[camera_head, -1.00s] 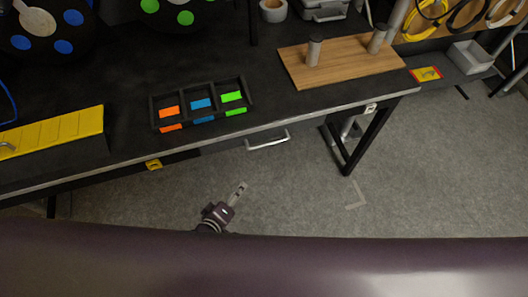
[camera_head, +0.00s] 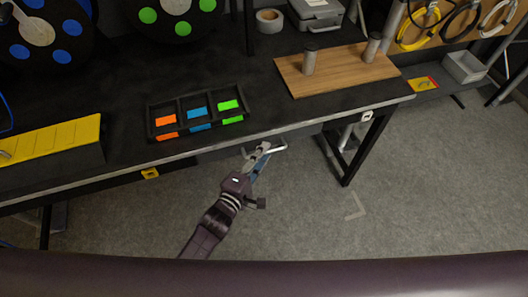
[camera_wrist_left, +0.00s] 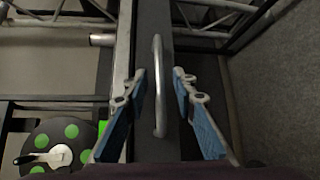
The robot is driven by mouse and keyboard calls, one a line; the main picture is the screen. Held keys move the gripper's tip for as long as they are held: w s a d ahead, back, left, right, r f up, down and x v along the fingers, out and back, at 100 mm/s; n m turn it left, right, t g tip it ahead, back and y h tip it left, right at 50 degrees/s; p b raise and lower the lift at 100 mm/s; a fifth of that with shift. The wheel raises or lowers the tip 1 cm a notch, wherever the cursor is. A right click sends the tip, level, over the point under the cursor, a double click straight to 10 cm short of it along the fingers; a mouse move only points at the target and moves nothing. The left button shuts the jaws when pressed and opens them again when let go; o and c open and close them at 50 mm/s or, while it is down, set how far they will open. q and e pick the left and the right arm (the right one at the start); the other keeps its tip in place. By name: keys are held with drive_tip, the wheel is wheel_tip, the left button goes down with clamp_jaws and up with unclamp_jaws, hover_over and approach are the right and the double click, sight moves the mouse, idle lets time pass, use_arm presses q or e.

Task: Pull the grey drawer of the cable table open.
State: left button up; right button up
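The grey drawer (camera_head: 302,133) sits under the front edge of the black cable table, its front nearly flush with the edge. Its silver bar handle (camera_head: 280,147) sticks out towards me. My left gripper (camera_head: 262,149) is at the left part of the handle in the head view. In the left wrist view the handle (camera_wrist_left: 158,85) runs upright between the two blue-padded fingers of the left gripper (camera_wrist_left: 160,76). The fingers are apart, one on each side of the bar, with gaps visible. My right gripper is not in view.
On the cable table (camera_head: 60,180) stand a black tray (camera_head: 178,132) with coloured labels, a yellow block (camera_head: 50,142) and a wooden board (camera_head: 340,75) with posts. A table leg (camera_head: 358,155) stands right of the drawer. The floor (camera_head: 440,200) in front is clear.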

use_arm(q)
drive_tip(key=shift+w+d, duration=0.2)
drive_tip(key=shift+w, duration=0.2)
drive_tip(key=shift+c, duration=0.5)
clamp_jaws()
